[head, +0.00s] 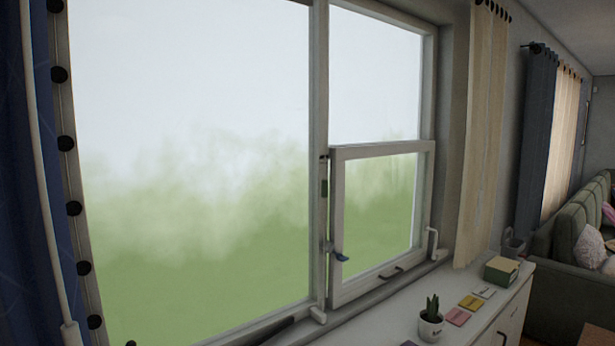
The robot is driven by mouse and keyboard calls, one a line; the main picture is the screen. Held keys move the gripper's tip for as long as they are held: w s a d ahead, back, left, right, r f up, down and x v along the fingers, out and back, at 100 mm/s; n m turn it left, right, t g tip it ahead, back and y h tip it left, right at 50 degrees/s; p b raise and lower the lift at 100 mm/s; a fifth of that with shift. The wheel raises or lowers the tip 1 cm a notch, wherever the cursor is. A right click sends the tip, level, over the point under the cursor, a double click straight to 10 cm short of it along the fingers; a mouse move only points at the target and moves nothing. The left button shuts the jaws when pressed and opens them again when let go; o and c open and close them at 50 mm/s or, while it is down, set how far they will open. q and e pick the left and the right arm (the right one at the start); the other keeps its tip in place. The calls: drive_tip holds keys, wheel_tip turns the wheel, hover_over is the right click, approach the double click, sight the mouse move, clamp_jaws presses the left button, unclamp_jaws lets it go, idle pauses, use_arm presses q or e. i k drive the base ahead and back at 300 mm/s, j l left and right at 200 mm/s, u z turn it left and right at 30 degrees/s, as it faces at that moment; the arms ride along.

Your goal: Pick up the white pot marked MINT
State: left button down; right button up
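A small white pot (431,328) with a spiky green plant stands on the white cabinet top at the bottom of the head view, right of centre. It is upright and carries dark lettering on its front, too small to read for certain. Neither of my grippers shows in this view, so nothing is seen touching the pot.
Pink, yellow and white cards (470,302) lie right of the pot on the cabinet top (500,307). Behind them are a green and yellow box (501,270) and a grey container (513,246). The window (380,220) rises behind the cabinet; a green sofa (565,240) stands at right.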

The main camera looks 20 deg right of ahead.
sight(432, 321)
drive_tip(key=z, duration=1.6)
drive_tip(key=u, duration=0.4)
drive_tip(key=i+l+u, duration=0.15)
drive_tip(key=u, duration=0.35)
drive_tip(key=i+l+u, duration=0.1)
drive_tip(key=l+u, duration=0.2)
drive_tip(key=u, duration=0.2)
drive_tip(key=i+l+u, duration=0.1)
drive_tip(key=l+u, duration=0.2)
drive_tip(key=u, duration=0.2)
drive_tip(key=l+u, duration=0.2)
drive_tip(key=l, duration=0.55)
drive_tip(key=l+u, duration=0.15)
drive_tip(key=l, duration=0.6)
drive_tip(key=l+u, duration=0.2)
drive_tip(key=l, duration=0.55)
drive_tip(key=k+l+u, duration=0.2)
drive_tip(key=l, duration=1.25)
